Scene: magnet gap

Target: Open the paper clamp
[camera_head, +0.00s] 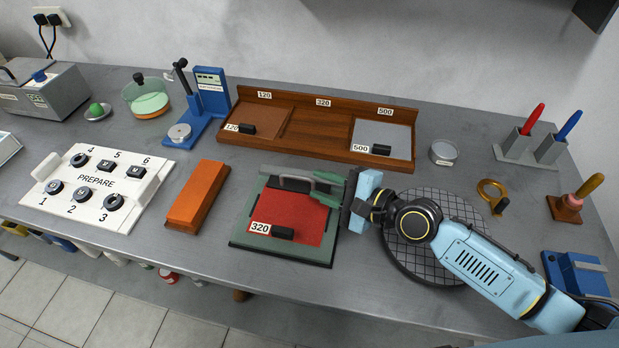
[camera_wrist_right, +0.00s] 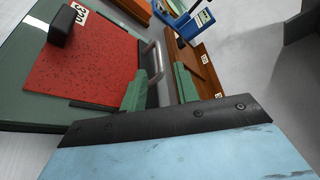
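The paper clamp is a grey bar with a raised handle (camera_head: 294,179) along the back edge of a green board (camera_head: 246,215). The clamp lies flat along the top of a red sheet (camera_head: 290,207) on that board. My right gripper (camera_head: 318,186) is at the right end of the handle, its two green fingers apart. In the right wrist view the handle (camera_wrist_right: 153,58) shows near the space between the open fingertips (camera_wrist_right: 160,70). I cannot tell whether they touch it. My left gripper is in neither view.
A black block (camera_head: 283,232) marked 320 sits on the red sheet. An orange block (camera_head: 198,195) lies left of the board. A wooden rack (camera_head: 320,149) stands behind it. A round gridded plate (camera_head: 408,255) lies under my right arm. Bare table separates the orange block and board.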

